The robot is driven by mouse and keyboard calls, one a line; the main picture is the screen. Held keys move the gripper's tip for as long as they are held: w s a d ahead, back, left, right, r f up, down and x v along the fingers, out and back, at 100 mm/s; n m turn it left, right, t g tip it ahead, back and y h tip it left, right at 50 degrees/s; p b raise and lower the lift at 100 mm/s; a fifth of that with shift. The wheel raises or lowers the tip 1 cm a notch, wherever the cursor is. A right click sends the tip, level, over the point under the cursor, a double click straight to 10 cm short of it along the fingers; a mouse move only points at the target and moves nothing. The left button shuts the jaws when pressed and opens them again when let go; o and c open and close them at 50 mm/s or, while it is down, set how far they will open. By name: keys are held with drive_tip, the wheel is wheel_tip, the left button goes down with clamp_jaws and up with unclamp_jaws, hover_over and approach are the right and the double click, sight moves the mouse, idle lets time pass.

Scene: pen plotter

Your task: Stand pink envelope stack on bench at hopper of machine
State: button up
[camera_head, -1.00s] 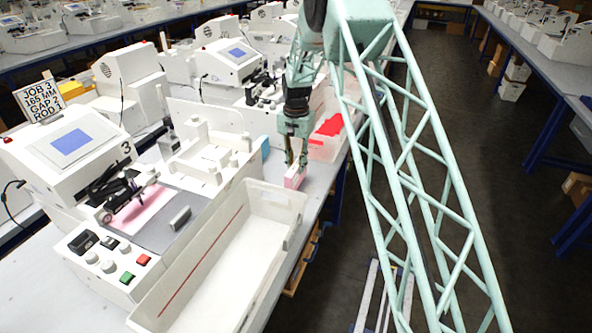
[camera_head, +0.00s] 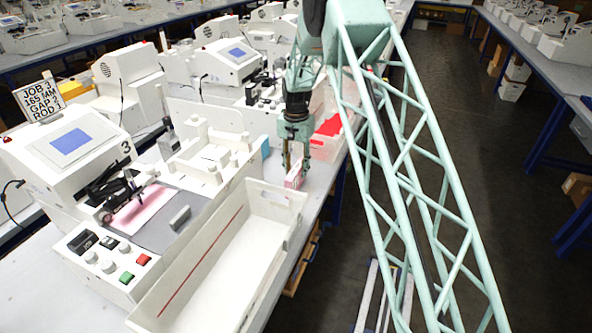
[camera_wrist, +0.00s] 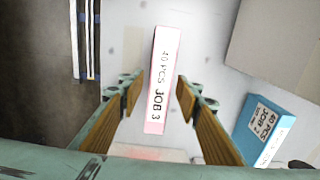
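The pink envelope stack (camera_head: 294,180) stands on the grey bench, just beyond the far end of the white tray. In the wrist view the pink stack (camera_wrist: 158,80) shows a white face printed "40 PCS JOB 3". My gripper (camera_head: 297,168) is open, with one finger on each side of the stack. In the wrist view a gap shows between my gripper's (camera_wrist: 158,92) wooden finger pads and the stack. Machine 3 (camera_head: 75,150) is at the left. Its white frame with upright posts (camera_head: 205,155), possibly the hopper, stands left of my gripper.
A blue stack (camera_wrist: 265,132) lies close on the right in the wrist view. The long white tray (camera_head: 220,265) lies along the bench front. A clear bin with red contents (camera_head: 328,130) stands behind my gripper. A job sign (camera_head: 40,101) stands on the machine.

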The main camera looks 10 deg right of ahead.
drive_tip(key=shift+r, duration=0.15)
wheel_tip(320, 180, up, 12)
drive_tip(key=p, duration=0.1)
idle(0.8)
drive_tip(key=shift+r, duration=0.1)
idle(0.7)
